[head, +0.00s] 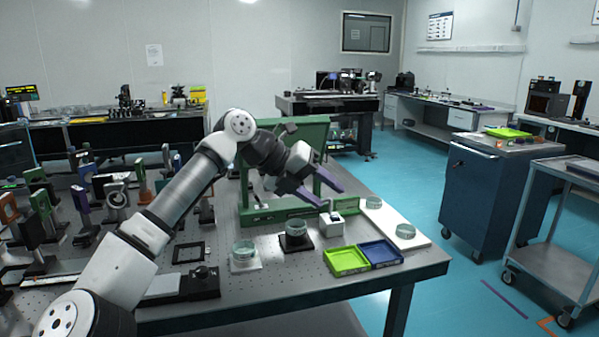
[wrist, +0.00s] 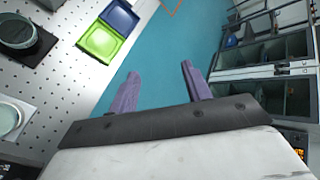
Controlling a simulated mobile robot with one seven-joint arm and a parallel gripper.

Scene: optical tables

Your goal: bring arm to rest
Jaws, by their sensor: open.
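My gripper (head: 318,190) is open, with two purple fingers and nothing between them. In the head view it is raised above the right part of the optical table (head: 330,287), in front of the green frame. The arm comes up from the lower left and bends at a raised elbow. In the wrist view my gripper (wrist: 158,85) shows both fingers apart over the blue floor, beyond the table edge.
Below the gripper stand a green tray (head: 346,261), a blue tray (head: 380,253), round glass dishes (head: 244,250) and a green frame (head: 286,213). Several optic mounts (head: 117,197) crowd the left. A blue cabinet (head: 486,195) and a cart (head: 560,225) stand right, across open floor.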

